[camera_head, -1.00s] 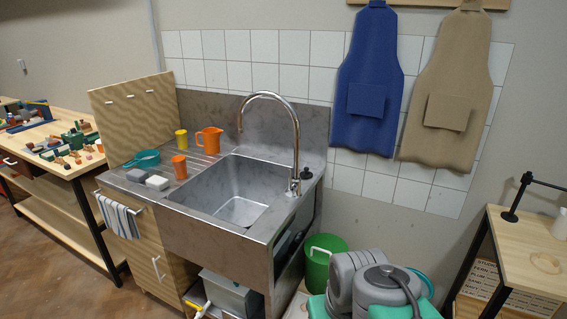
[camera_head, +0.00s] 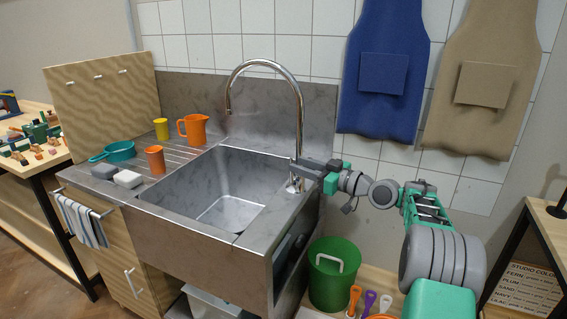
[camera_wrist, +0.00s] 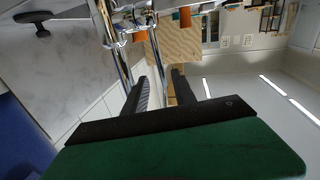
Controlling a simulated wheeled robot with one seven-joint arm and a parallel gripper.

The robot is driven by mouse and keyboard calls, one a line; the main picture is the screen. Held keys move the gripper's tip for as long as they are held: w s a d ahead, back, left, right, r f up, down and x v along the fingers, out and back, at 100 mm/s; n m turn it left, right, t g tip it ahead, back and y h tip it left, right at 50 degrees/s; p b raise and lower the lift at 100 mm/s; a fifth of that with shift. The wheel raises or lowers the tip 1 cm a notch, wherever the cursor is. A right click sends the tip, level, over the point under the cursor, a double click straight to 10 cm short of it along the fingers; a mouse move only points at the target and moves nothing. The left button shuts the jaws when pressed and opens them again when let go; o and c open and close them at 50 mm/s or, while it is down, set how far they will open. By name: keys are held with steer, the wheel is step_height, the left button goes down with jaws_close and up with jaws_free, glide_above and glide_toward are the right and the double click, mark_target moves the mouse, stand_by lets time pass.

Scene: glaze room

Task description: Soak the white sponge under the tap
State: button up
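The white sponge (camera_head: 128,179) lies at the front left of the steel counter, right of a grey sponge (camera_head: 103,171). The chrome tap (camera_head: 299,110) arches over the steel sink basin (camera_head: 232,212); no water shows from its spout.
An orange cup (camera_head: 155,160), yellow cup (camera_head: 161,129), orange jug (camera_head: 193,130) and teal pan (camera_head: 118,152) stand left of the basin. A green bucket (camera_head: 331,285) is on the right below. Aprons (camera_head: 386,80) hang on the wall behind my arm.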

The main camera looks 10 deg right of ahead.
steer(key=x, duration=0.6)
steer(key=shift+a, duration=0.4)
steer(key=shift+w, duration=0.1)
steer(key=shift+c, duration=0.2)
jaws_close()
stand_by(0.5)
